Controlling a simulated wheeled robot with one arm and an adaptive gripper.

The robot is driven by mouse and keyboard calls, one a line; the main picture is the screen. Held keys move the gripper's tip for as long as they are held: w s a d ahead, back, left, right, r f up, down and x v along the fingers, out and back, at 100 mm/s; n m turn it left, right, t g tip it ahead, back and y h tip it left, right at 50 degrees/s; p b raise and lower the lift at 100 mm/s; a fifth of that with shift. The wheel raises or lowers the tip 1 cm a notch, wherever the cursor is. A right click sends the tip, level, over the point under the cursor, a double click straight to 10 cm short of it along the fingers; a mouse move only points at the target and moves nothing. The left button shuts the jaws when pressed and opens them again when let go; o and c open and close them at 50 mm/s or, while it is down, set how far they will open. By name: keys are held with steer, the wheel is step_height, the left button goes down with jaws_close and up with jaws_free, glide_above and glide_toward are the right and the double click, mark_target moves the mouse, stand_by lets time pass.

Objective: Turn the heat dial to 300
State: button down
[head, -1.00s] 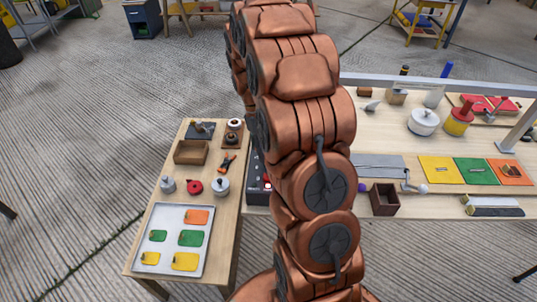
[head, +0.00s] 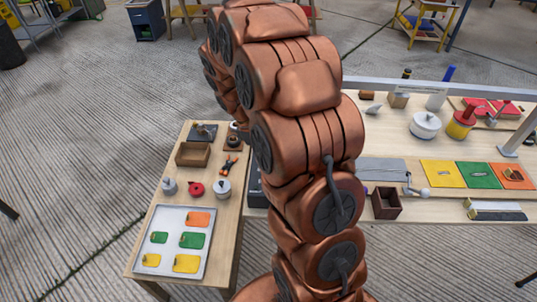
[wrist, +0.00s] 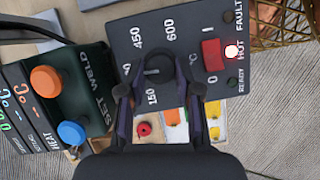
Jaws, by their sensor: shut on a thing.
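The heat dial (wrist: 158,66) is a round dark knob on a dark control panel (wrist: 190,22) in the wrist view. The numbers 150, 450 and 600 show around it; I cannot make out 300, near the left finger. My gripper (wrist: 159,77) has one finger on each side of the dial and is shut on it. The dial's exact setting is hard to read. In the head view, my arm hides the gripper and dial; only a dark sliver of the panel (head: 254,188) shows.
A red rocker switch (wrist: 212,55) and a lit HOT lamp (wrist: 232,52) sit right of the dial. A dark green box (wrist: 85,75) with an orange knob (wrist: 46,80) and a blue knob (wrist: 71,133) stands close on the left. A white tray (head: 152,230) lies on the left table.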

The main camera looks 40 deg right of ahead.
steer(key=shift+n, duration=0.3)
steer(key=c, duration=0.8)
jaws_free()
steer(key=v, duration=1.2)
steer(key=shift+s+a, duration=0.1)
